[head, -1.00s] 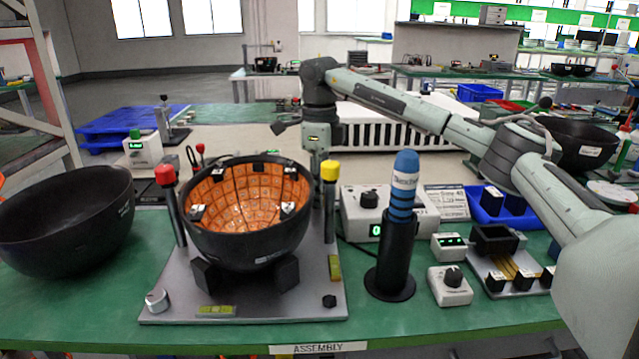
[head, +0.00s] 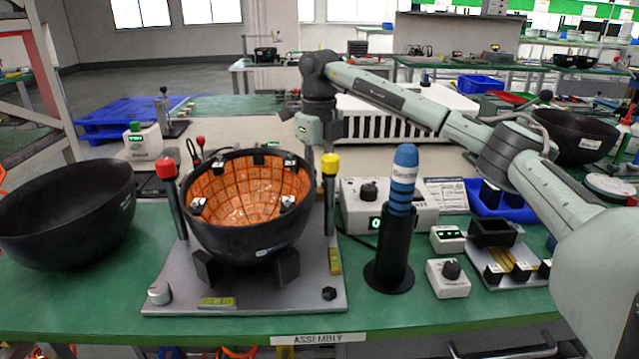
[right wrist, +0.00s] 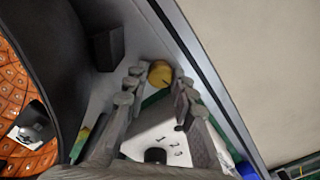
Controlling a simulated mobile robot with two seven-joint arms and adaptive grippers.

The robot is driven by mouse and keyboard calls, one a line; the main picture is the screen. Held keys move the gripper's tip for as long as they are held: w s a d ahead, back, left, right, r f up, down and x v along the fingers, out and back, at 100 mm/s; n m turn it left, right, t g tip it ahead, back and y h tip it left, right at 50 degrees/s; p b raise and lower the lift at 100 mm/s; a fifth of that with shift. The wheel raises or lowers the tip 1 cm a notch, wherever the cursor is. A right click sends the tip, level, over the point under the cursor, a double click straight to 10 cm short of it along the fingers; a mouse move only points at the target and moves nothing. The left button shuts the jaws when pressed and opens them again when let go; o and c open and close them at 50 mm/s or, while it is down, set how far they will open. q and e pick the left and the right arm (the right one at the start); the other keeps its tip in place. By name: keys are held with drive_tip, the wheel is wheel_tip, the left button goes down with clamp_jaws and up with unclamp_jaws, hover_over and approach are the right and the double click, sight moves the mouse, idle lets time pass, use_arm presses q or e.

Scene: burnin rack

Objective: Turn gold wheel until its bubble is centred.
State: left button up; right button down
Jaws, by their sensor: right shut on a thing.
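The gold wheel (right wrist: 160,73) shows in the right wrist view at the back edge of the grey plate. My right gripper (right wrist: 158,84) has its two fingers closed on either side of it. In the head view the wheel and my fingertips are hidden behind the black bowl; only my wrist shows above it. The grey plate (head: 180,300) carries a yellow-green level vial at the front (head: 216,302) and another at the right (head: 335,262). Their bubbles are too small to judge. A silver wheel (head: 159,294) and a black wheel (head: 329,293) sit at the front corners.
The black bowl with orange tiles (head: 262,243) stands on the plate between a red-topped post (head: 166,168) and a yellow-topped post (head: 330,165). A blue-banded tool in a black stand (head: 395,250) and a grey control box (head: 360,205) are to the right. An empty bowl (head: 70,220) stands left.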

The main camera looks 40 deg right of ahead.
sight(319, 189)
idle(0.3)
drive_tip(key=c, duration=1.3)
unclamp_jaws()
drive_tip(key=shift+o, duration=0.2)
drive_tip(key=shift+r, duration=0.1)
wheel_tip(319, 189, up, 12)
